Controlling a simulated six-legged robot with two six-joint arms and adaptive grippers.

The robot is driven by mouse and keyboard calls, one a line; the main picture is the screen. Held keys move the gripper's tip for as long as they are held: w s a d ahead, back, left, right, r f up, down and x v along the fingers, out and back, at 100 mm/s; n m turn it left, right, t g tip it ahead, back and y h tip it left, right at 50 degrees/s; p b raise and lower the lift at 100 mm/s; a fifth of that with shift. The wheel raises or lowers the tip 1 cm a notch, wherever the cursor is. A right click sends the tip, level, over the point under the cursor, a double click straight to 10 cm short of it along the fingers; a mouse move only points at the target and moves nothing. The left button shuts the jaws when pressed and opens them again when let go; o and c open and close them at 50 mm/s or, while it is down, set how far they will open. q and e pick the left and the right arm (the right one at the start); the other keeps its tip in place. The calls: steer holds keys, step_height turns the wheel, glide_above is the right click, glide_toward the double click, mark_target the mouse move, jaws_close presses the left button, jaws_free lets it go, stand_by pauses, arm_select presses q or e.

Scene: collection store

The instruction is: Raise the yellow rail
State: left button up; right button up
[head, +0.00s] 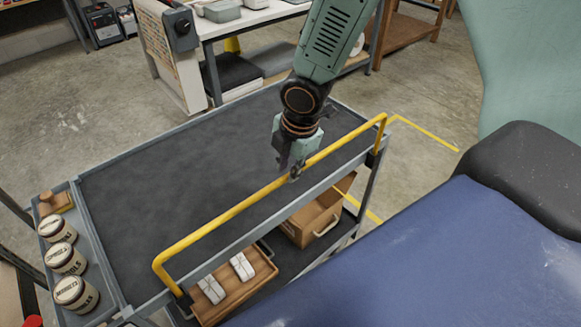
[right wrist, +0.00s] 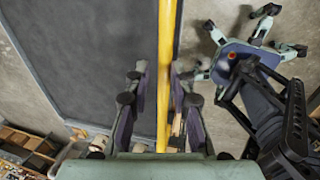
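The yellow rail (head: 230,213) is a long bar with bent ends. It runs along the near long side of a grey cart (head: 190,150), its ends meeting the cart's edge. My right gripper (head: 292,172) is at the middle of the rail, coming down from above. In the right wrist view the rail (right wrist: 165,60) passes between the two fingers of my right gripper (right wrist: 160,85). The fingers are apart, with a visible gap on the left of the rail. My left gripper is in neither view.
Several labelled jars (head: 66,259) stand in the cart's left end tray. The dark top is otherwise clear. The lower shelf holds a cardboard box (head: 318,215) and a brown tray (head: 235,292) with white packets. A white-topped table (head: 250,20) stands behind.

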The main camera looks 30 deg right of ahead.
steer(key=shift+o, duration=1.1)
steer(key=shift+s+f, duration=0.1)
steer(key=shift+s, duration=0.1)
steer(key=shift+r, duration=0.5)
steer(key=v, duration=1.1)
